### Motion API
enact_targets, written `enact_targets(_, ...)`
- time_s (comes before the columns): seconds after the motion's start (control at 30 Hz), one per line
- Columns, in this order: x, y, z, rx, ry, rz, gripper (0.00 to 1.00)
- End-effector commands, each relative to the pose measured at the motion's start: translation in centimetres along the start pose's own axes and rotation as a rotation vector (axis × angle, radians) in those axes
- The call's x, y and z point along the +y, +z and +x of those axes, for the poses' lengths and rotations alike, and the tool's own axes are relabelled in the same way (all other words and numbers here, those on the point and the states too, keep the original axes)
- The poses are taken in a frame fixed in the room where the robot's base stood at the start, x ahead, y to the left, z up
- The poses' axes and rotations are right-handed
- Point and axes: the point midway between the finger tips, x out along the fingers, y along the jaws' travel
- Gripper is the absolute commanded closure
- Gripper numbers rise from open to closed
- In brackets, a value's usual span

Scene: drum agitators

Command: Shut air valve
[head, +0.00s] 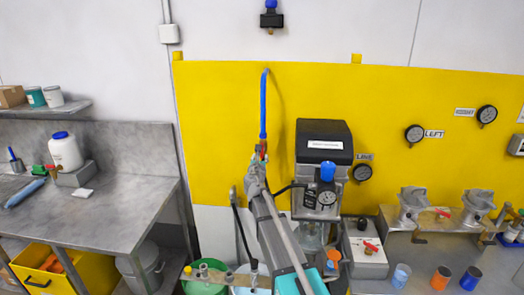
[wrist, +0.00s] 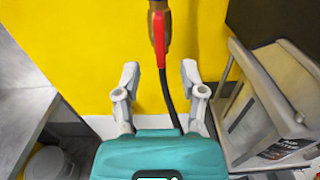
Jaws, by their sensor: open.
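The air valve (head: 263,145) sits at the lower end of a blue pipe (head: 264,105) in front of the yellow wall panel. Its red lever (wrist: 160,38) hangs straight down, in line with the brass body (wrist: 158,6) in the wrist view. A black hose (wrist: 168,95) runs down from the valve. My gripper (wrist: 160,78) is open and empty, with one finger on each side of the hose and the lever's lower end just beyond the fingertips. In the head view my gripper (head: 258,165) is just below the valve and partly hides it.
A grey machine with a black top (head: 323,140) stands close to the right of my arm. Its frame and container (wrist: 270,105) show at the right in the wrist view. A grey workbench (head: 105,190) is at the left. The yellow panel (head: 220,120) left of the pipe is clear.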

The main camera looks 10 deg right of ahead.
Motion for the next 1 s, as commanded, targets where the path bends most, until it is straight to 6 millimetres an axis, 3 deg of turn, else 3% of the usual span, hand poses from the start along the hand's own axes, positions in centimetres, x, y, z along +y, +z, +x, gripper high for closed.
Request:
enact_targets(0.2, 0.1, 0.0, 3.8, 0.0, 0.0, 0.0, 0.47)
enact_targets(0.43, 0.1, 0.0, 6.4, 0.0, 0.0, 0.0, 0.47)
enact_targets(0.63, 0.0, 0.0, 7.5, 0.0, 0.0, 0.0, 0.47)
enact_targets(0.97, 0.0, 0.0, 7.5, 0.0, 0.0, 0.0, 0.47)
enact_targets(1.0, 0.0, 0.0, 7.5, 0.0, 0.0, 0.0, 0.51)
